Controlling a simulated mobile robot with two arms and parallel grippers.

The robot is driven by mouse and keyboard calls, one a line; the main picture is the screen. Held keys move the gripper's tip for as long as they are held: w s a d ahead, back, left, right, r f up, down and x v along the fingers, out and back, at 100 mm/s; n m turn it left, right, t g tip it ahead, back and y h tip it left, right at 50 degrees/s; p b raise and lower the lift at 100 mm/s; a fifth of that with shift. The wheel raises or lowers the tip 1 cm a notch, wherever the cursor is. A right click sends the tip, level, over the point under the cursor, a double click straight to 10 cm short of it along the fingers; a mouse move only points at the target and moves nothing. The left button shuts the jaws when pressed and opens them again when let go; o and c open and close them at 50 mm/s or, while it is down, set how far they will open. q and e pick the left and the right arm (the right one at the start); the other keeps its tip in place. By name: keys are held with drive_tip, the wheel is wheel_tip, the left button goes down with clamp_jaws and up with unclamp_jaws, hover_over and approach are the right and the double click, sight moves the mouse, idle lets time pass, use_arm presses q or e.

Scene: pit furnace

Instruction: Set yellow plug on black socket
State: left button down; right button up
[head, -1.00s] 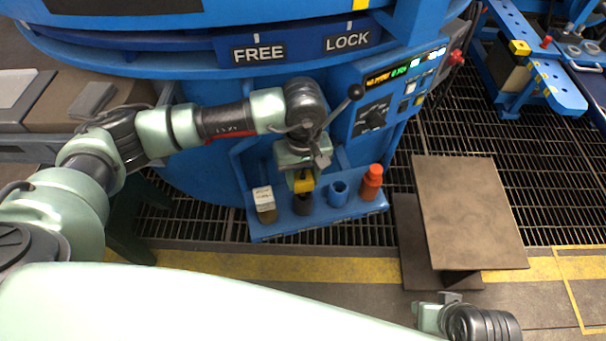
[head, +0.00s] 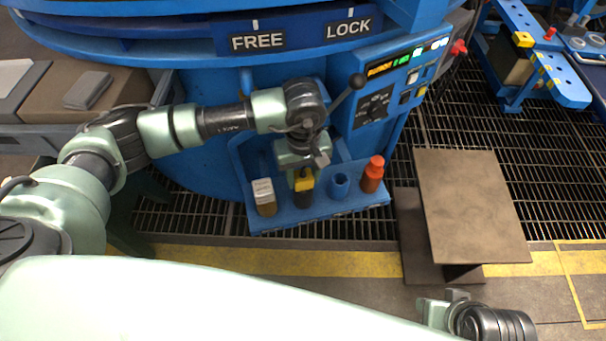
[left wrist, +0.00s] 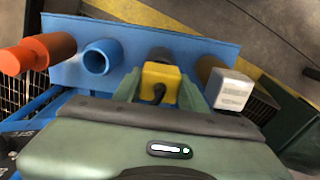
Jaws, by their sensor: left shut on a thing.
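The yellow plug (head: 305,184) is held by my left gripper (head: 304,174), which is shut on it. The plug stands right over the black socket (head: 304,200) on the blue shelf, and in the head view it looks to meet the socket's top. In the left wrist view the yellow plug (left wrist: 160,82) is between the two green fingers, with the dark socket (left wrist: 160,54) partly hidden behind it. I cannot tell how far the plug is seated. My right gripper (head: 440,302) is at the bottom right, away from the shelf; its fingertips are unclear.
On the blue shelf (head: 270,224) stand a white plug on a brown socket (head: 264,197), an empty blue socket (head: 339,186) and an orange-red plug (head: 373,174). A black-knobbed lever (head: 357,81) and control panel (head: 376,108) are close to my left wrist. A brown platform (head: 470,205) stands right.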

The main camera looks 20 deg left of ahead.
use_arm(q)
drive_tip(key=shift+b, duration=0.5)
use_arm(e)
drive_tip(key=shift+f, duration=0.55)
drive_tip(key=shift+w, duration=0.15)
idle(0.4)
use_arm(q)
drive_tip(key=shift+f, duration=0.1)
use_arm(e)
drive_tip(key=shift+w+a+r, duration=0.1)
drive_tip(key=shift+w, duration=0.2)
use_arm(q)
drive_tip(key=shift+f, duration=0.1)
use_arm(e)
drive_tip(key=shift+w+a+r+t, duration=0.1)
drive_tip(key=shift+w+t, duration=0.25)
drive_tip(key=shift+t, duration=0.05)
drive_tip(key=shift+w, duration=0.2)
drive_tip(key=shift+w+a+r, duration=0.1)
drive_tip(key=shift+w+a, duration=0.05)
drive_tip(key=shift+w, duration=0.1)
use_arm(q)
drive_tip(key=shift+f, duration=0.1)
use_arm(e)
drive_tip(key=shift+w, duration=0.1)
